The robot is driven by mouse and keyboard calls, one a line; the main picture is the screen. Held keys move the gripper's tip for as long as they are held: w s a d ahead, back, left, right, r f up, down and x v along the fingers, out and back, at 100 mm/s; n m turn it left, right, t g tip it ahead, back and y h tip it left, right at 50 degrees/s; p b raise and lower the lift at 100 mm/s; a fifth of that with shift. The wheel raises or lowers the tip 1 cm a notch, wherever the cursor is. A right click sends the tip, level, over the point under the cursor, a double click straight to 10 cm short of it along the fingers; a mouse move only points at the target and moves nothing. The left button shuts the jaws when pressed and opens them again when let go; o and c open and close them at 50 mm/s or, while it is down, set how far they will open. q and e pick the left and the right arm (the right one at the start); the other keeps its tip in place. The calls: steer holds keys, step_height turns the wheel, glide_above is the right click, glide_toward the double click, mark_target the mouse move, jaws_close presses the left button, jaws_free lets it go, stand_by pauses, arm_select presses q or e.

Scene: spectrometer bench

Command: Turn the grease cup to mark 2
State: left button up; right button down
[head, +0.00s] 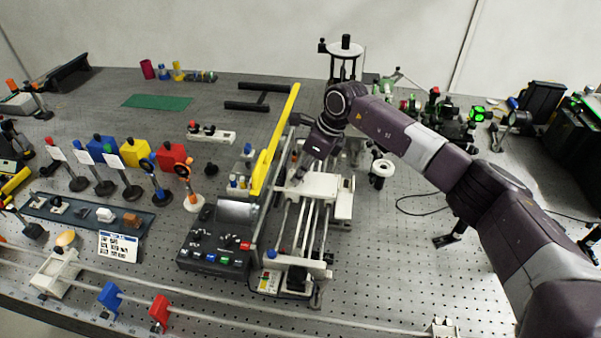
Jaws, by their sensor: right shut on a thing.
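My right gripper (302,174) points down at the white carriage (325,186) of the rail stage in the middle of the bench. Its fingers are shut on a small part at the carriage's left side, which I take to be the grease cup. The fingers hide that part almost wholly, and no mark on it can be read from here. My right arm reaches in from the right, over the bench. My left gripper is not in view.
A yellow bar (275,140) stands close left of my right gripper. A black control box (219,237) with coloured buttons is at front left. Coloured filter holders (134,152) stand further left. A black post stand (345,60) rises behind. Perforated bench is clear at front right.

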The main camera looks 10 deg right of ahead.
steer(key=m+b, duration=0.1)
steer(key=m, duration=0.1)
steer(key=m+t+h+b, duration=0.1)
steer(key=m, duration=0.1)
steer(key=shift+s+a+f, duration=0.1)
steer(key=shift+a+f, duration=0.05)
steer(key=m+t+h+b, duration=0.1)
steer(key=m+b, duration=0.1)
steer(key=m, duration=0.1)
steer(key=shift+a, duration=0.1)
steer(key=shift+s+m+b, duration=0.1)
steer(key=shift+m+b, duration=0.55)
steer(key=shift+m, duration=0.15)
steer(key=shift+h, duration=0.3)
steer(key=c, duration=1.9)
jaws_free()
steer(key=shift+r, duration=0.25)
steer(key=a+v, duration=0.1)
steer(key=v, duration=1)
steer(key=shift+s+d+r, duration=0.2)
steer(key=shift+d+r, duration=0.15)
steer(key=shift+d, duration=0.15)
